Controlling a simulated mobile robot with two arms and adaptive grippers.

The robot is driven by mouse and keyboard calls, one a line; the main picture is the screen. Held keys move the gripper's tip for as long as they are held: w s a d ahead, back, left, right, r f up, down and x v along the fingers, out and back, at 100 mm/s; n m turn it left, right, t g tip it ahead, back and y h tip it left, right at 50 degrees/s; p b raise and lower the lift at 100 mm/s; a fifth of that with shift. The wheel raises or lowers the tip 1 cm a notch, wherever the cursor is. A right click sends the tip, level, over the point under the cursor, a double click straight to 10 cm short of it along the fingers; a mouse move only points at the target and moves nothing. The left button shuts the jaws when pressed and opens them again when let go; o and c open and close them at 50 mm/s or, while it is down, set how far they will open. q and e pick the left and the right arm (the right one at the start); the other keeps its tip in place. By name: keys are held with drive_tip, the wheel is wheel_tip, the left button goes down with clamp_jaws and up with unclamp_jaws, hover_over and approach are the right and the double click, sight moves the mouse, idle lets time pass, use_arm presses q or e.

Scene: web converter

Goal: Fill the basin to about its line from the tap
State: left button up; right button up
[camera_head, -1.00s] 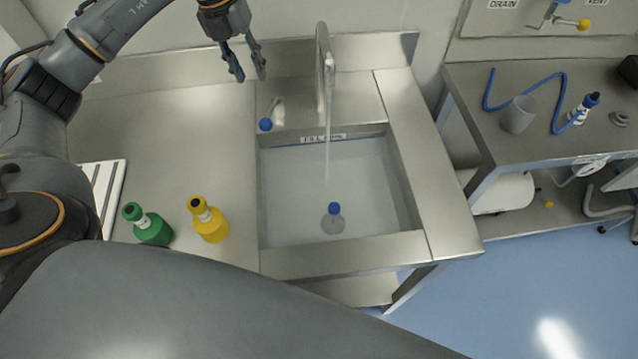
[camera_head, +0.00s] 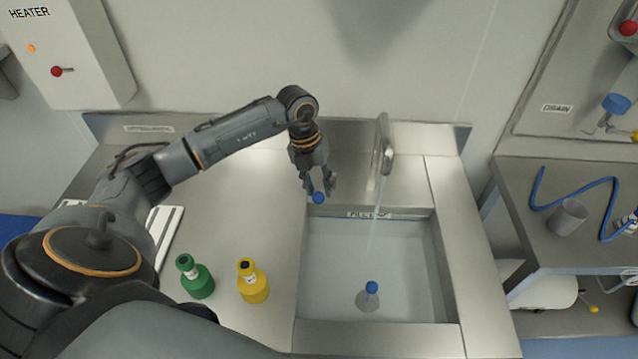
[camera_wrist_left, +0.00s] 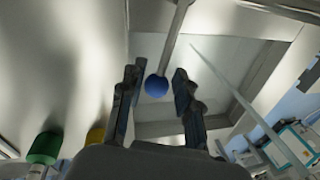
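The steel basin (camera_head: 455,290) holds pale, clear water; the exact level against the labelled line strip (camera_head: 372,214) is hard to tell. The tap (camera_head: 385,150) stands behind it, and a thin stream (camera_head: 376,215) runs from it into the basin. The tap lever's blue knob (camera_head: 318,198) is left of the spout. My left gripper (camera_head: 318,187) is at the knob; in the left wrist view the knob (camera_wrist_left: 157,87) sits between the two spread fingers (camera_wrist_left: 158,90), with a gap visible to the right finger. My right gripper is out of view.
A clear bottle with a blue cap (camera_head: 369,299) is in the basin. Green (camera_head: 197,280) and yellow (camera_head: 253,284) bottles stand on the counter left of it. A side bench at right holds a grey cup (camera_head: 568,217) and blue hose (camera_head: 540,195).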

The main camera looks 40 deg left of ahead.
use_arm(q)
drive_tip(key=shift+w+d+f, duration=0.1)
drive_tip(key=shift+d+f, duration=0.1)
drive_tip(key=shift+f, duration=0.3)
clamp_jaws()
drive_tip(key=shift+w, duration=0.1)
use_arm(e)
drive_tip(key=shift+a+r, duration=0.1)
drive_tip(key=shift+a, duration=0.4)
use_arm(q)
drive_tip(key=shift+f, duration=0.15)
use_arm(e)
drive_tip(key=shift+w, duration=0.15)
